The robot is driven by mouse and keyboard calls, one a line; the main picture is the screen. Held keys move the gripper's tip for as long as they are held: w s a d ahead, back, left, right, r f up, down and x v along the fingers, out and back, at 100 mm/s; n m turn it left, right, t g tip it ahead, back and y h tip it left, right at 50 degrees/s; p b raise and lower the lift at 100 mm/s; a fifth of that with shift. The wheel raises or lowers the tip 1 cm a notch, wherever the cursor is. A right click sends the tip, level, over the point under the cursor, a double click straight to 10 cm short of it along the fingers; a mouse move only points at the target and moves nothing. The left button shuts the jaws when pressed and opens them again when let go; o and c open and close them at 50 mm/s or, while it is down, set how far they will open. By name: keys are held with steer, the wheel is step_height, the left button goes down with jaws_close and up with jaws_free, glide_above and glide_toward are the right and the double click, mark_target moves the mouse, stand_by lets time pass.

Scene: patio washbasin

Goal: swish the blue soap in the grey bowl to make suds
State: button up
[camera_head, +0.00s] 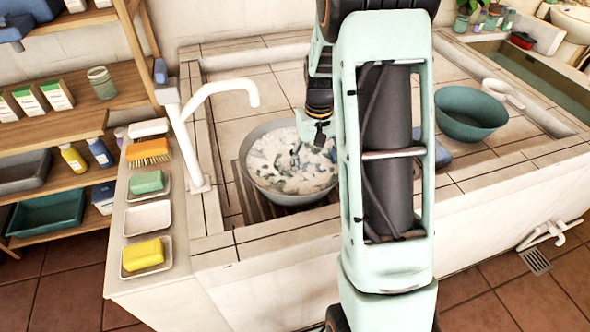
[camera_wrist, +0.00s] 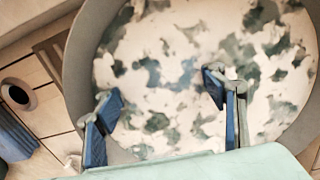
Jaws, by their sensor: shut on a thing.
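The grey bowl (camera_head: 252,185) stands in the tiled basin below the white tap, filled with white suds and patchy blue-green water. Its rim also shows in the wrist view (camera_wrist: 78,65). My gripper (camera_head: 309,146) reaches down into the bowl, its tips at the suds. In the wrist view my gripper (camera_wrist: 163,112) has its two blue-padded fingers well apart, spread around a grip on the blue soap. The soap itself cannot be made out; suds and murky water hide it.
Left of the basin, a ledge carries a green soap (camera_head: 147,182), an empty white dish (camera_head: 148,218), a yellow soap (camera_head: 143,254) and an orange brush (camera_head: 147,151). The white tap (camera_head: 190,140) rises close left of the bowl. A green bowl (camera_head: 469,113) stands right.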

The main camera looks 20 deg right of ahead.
steer(key=shift+w+d+p, duration=0.1)
steer(key=shift+w+p, duration=0.3)
steer(key=shift+w, duration=2)
steer(key=shift+s, duration=1.55)
step_height(320, 180, up, 12)
steer(key=p, duration=0.7)
steer(key=shift+f, duration=0.2)
